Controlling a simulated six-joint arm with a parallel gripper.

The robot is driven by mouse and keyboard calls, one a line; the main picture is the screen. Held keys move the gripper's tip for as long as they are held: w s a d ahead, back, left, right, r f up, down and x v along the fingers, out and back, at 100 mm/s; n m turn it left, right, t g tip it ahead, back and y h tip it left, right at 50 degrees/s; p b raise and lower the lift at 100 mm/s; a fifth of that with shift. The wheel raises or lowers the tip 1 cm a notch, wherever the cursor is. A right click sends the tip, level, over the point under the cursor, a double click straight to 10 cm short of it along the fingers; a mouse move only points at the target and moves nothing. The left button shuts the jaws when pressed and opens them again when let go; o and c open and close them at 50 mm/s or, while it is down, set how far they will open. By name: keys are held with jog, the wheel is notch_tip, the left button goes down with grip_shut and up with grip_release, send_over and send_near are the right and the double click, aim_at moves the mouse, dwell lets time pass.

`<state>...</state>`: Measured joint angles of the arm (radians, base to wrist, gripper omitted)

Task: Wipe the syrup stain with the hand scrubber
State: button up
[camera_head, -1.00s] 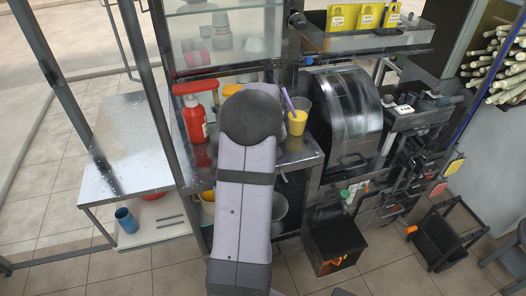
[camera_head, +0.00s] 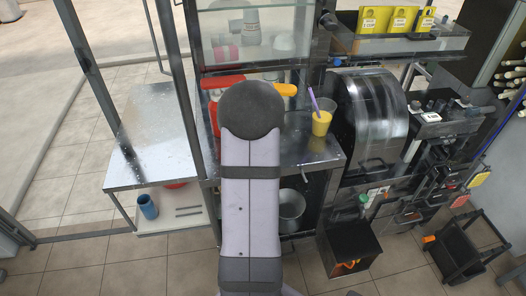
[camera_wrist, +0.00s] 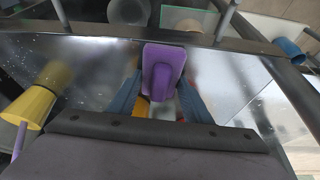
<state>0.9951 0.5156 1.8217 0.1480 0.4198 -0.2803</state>
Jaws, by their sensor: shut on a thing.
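The purple hand scrubber (camera_wrist: 164,68) is between the blue fingers of my gripper (camera_wrist: 159,82) in the wrist view. The gripper is shut on it, and the scrubber is above the shiny metal counter (camera_wrist: 222,68). In the head view my own arm hides the gripper and scrubber. I cannot make out the syrup stain in either view; a small yellow-orange patch shows just below the scrubber in the wrist view, and I cannot tell what it is.
A yellow cup with a purple straw (camera_head: 321,122) stands on the counter right of my arm, at left in the wrist view (camera_wrist: 38,98). The press drum (camera_head: 368,115) is further right. A metal side table (camera_head: 155,140) at left is clear.

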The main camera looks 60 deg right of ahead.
jog(key=shift+w+a, duration=0.35)
jog(key=shift+a, duration=0.05)
jog(key=shift+w+a+r+p, duration=0.1)
jog(key=shift+w+r+p, duration=0.05)
jog(key=shift+r+p, duration=0.2)
notch_tip(320, 180, up, 8)
jog(key=p, duration=0.5)
jog(key=shift+f, duration=0.25)
jog(key=w+a+f+n, duration=0.1)
jog(key=a+f, duration=0.1)
jog(key=a, duration=0.7)
jog(key=w+a+f, duration=0.1)
jog(key=a+f, duration=0.1)
jog(key=a, duration=0.6)
jog(key=w+a+r+n+y, duration=0.1)
jog(key=w+a+n, duration=0.3)
jog(key=a, duration=0.8)
jog(key=w+a+r+n+t+y, duration=0.1)
jog(key=w+a+n, duration=0.3)
jog(key=a, duration=0.8)
jog(key=shift+a+r+n+t+y+b, duration=0.2)
jog(key=shift+n+t+y+b, duration=0.15)
jog(key=shift+n+y, duration=0.45)
